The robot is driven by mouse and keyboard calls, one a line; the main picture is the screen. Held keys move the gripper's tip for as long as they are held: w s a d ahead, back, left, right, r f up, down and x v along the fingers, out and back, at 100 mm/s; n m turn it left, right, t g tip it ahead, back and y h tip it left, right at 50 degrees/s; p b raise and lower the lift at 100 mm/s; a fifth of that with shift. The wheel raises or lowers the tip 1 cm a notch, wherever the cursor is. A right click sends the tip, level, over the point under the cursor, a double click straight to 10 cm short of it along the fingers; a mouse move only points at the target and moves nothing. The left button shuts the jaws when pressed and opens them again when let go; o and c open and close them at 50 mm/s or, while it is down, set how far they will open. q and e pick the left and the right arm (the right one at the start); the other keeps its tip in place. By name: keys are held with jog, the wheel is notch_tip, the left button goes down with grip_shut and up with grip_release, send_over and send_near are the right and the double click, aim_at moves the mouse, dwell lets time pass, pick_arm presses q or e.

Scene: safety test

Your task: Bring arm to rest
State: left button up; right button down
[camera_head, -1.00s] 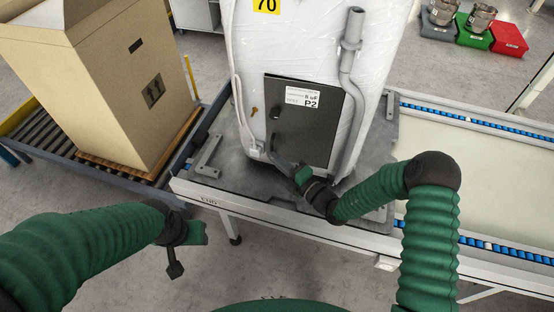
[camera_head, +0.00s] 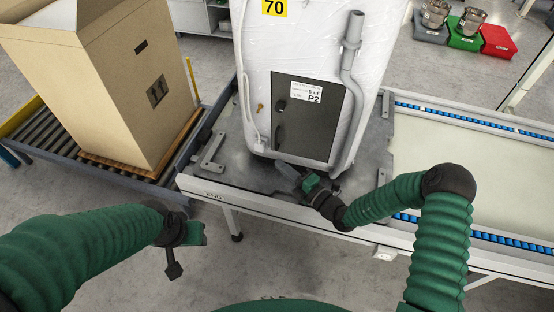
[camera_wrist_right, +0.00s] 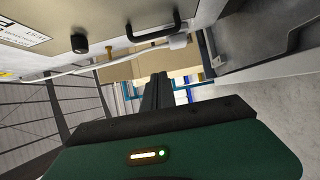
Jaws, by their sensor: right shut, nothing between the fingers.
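My right arm (camera_head: 445,235) comes in from the lower right and bends at a dark elbow. Its gripper (camera_head: 284,169) is shut and empty, just below and in front of the dark grey panel (camera_head: 301,140) on a white wrapped unit (camera_head: 330,40). In the right wrist view the shut dark fingers (camera_wrist_right: 157,88) point ahead, with the panel's black handle (camera_wrist_right: 153,28) and round knob (camera_wrist_right: 79,43) above them. A small gap seems to part the gripper from the panel. My left gripper (camera_head: 188,238) hangs over the floor at the left; its jaw state is unclear.
The unit stands on a grey plate (camera_head: 235,165) on a conveyor (camera_head: 470,150) running right. A cardboard box (camera_head: 105,85) stands on a roller conveyor (camera_head: 60,145) at the left. A grey pipe (camera_head: 350,95) runs down the unit. Open floor (camera_head: 285,260) lies in front.

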jog(key=w+d+v, duration=0.1)
jog(key=v, duration=0.7)
jog(key=s+a+r+n+g+y+p, duration=0.1)
jog(key=s+a+r+n+g+y, duration=0.15)
jog(key=s+a+n+g, duration=0.55)
jog(key=s+d+n+g+h+p, duration=0.25)
jog(key=s+n+g, duration=0.45)
jog(key=s+n, duration=0.65)
jog(key=d+n+h, duration=0.8)
jog(key=d+n, duration=0.1)
jog(key=n, duration=0.6)
pick_arm(q)
jog(key=r, duration=0.1)
jog(key=r+p, duration=0.1)
jog(key=r, duration=0.1)
jog(key=w+d+r, duration=0.1)
jog(key=shift+r, duration=0.4)
pick_arm(e)
jog(key=w+d+r+n+t+h, duration=0.3)
jog(key=d+r+n, duration=0.3)
jog(key=n, duration=0.3)
jog(key=shift+d+r+t+h, duration=0.2)
jog(key=shift+r+t+h, duration=0.1)
jog(key=shift+t+h, duration=0.15)
